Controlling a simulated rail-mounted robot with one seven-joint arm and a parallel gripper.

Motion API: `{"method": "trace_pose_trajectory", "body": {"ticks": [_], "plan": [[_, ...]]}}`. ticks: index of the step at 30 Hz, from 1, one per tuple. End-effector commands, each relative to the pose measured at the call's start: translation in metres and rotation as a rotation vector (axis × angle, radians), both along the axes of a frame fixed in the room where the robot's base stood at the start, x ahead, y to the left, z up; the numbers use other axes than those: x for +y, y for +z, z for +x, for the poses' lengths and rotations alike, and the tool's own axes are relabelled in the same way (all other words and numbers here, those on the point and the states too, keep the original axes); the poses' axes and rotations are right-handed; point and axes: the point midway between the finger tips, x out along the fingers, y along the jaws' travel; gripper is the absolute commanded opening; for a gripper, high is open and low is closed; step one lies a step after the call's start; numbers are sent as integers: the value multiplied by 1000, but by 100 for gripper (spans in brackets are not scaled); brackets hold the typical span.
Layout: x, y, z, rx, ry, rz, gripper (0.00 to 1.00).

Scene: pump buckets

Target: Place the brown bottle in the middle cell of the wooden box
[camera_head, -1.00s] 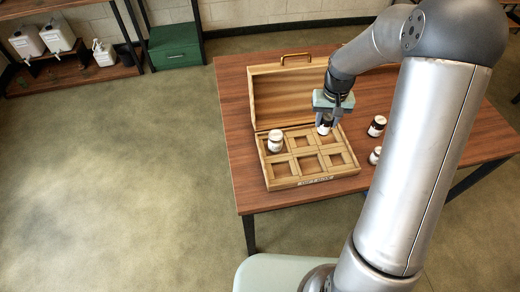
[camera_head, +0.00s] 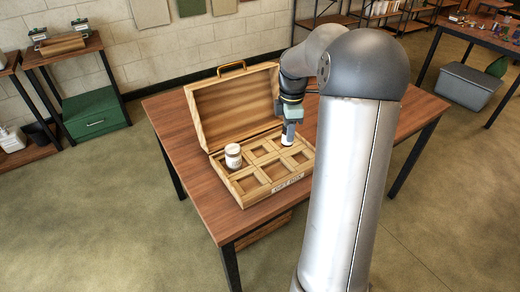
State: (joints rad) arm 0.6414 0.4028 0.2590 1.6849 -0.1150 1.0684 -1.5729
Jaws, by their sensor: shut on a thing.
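The wooden box (camera_head: 250,204) stands on the table with its lid open at the back. Its tray has two rows of three cells. A white jar (camera_head: 233,157) stands in the back left cell. My gripper (camera_head: 289,128) points down over the back right of the box, shut on a bottle (camera_head: 288,140). The pale lower part of this bottle shows; its upper part is hidden by the fingers. It is at or just above the back right cell; I cannot tell if it touches. The back middle cell (camera_head: 262,147) and the front cells look empty.
The open lid (camera_head: 236,105) rises behind the cells, left of my gripper. The brown table (camera_head: 205,205) has bare room left of the box. My arm hides much of the table's right side.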

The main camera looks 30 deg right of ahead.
Motion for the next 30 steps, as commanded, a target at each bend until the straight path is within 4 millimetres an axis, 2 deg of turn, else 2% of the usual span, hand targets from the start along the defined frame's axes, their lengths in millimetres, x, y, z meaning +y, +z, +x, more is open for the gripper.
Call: {"method": "trace_pose_trajectory", "body": {"ticks": [1,7,13,23,27,30], "plan": [[6,-4,13,2,5,2,11],[26,-27,60,2,4,2,11],[37,-64,87,2,1,1,11],[45,-88,105,1,0,0,11],[44,-109,104,3,-2,1,11],[44,-118,105,0,-3,0,11]]}}
